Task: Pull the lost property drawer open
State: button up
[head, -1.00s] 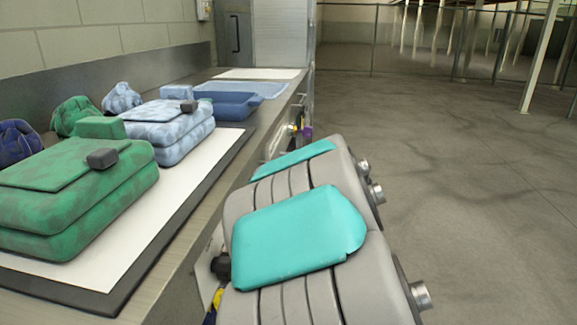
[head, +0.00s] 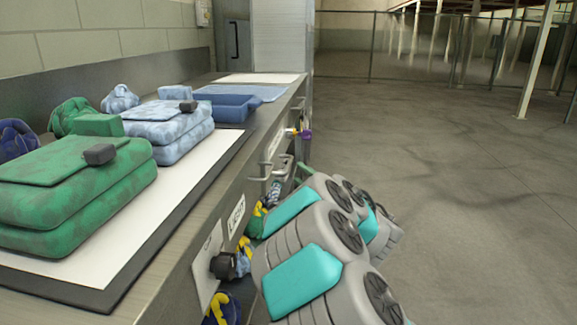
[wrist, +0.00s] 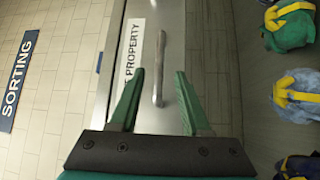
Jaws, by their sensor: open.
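The lost property drawer shows in the wrist view as a grey metal front with a white label (wrist: 131,55), partly hidden, reading "PROPERTY". Its long bar handle (wrist: 160,50) stands upright in this picture. My gripper (wrist: 160,72) has two green fingers spread apart, one on each side of the handle's lower part in the picture. Neither finger appears to touch the bar, and I cannot tell how deep the bar sits between them. In the head view my arm covers much of the counter front, and I see no drawer clearly standing out.
Open floor (head: 470,190) lies to the right.

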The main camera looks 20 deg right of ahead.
aim_at(289, 162)
jog(key=x, duration=0.7)
jog(key=shift+d+p, duration=0.1)
jog(key=shift+p, duration=0.2)
jog(key=shift+c, duration=0.4)
grip_shut()
dwell(0.6)
